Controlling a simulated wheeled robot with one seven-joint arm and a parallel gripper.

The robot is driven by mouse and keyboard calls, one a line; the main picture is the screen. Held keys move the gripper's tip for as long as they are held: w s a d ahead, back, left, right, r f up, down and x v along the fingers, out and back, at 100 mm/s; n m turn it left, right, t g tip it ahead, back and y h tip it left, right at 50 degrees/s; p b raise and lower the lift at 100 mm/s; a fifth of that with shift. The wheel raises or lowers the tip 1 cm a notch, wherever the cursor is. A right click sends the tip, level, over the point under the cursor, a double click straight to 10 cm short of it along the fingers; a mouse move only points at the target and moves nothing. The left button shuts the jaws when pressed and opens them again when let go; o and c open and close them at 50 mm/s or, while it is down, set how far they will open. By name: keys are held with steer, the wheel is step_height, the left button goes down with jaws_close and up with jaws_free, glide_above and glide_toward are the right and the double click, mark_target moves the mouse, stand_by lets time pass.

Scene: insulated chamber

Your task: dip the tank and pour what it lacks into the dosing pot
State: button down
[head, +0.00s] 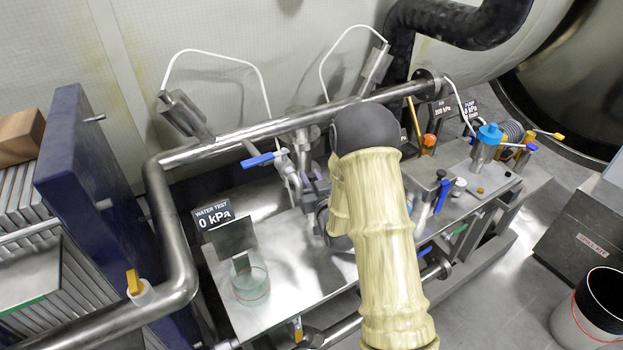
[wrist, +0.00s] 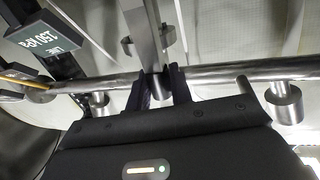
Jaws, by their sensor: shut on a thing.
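My gripper (wrist: 160,87) is shut on a small grey metal piece between its dark fingers in the wrist view. A bright metal bar stands beyond the fingers; whether it joins the held piece I cannot tell. In the head view my arm hides most of the gripper, whose dark parts show left of the arm over the steel bench (head: 290,255). A blue-topped metal vessel (head: 486,148) stands on the right part of the bench; I cannot tell whether it is the dosing pot. No dipstick or tank can be made out with certainty.
A thick steel pipe (head: 245,133) crosses behind the bench and bends down at left. A clear beaker (head: 250,286) stands near the "WATER TEST 0 kPa" sign (head: 211,214). A blue valve lever (head: 257,160) juts out. A bin (head: 590,318) and box (head: 578,240) stand right.

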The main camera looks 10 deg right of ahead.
steer(key=shift+f+b, duration=2.4)
steer(key=shift+f, duration=0.15)
steer(key=c, duration=1.3)
jaws_free()
steer(key=shift+r, duration=0.1)
steer(key=shift+s, duration=0.1)
steer(key=s+d, duration=0.1)
steer(key=s, duration=0.7)
steer(key=shift+s+b, duration=0.3)
steer(key=shift+b, duration=0.15)
steer(key=shift+s+r+p, duration=0.15)
steer(key=shift+p, duration=0.75)
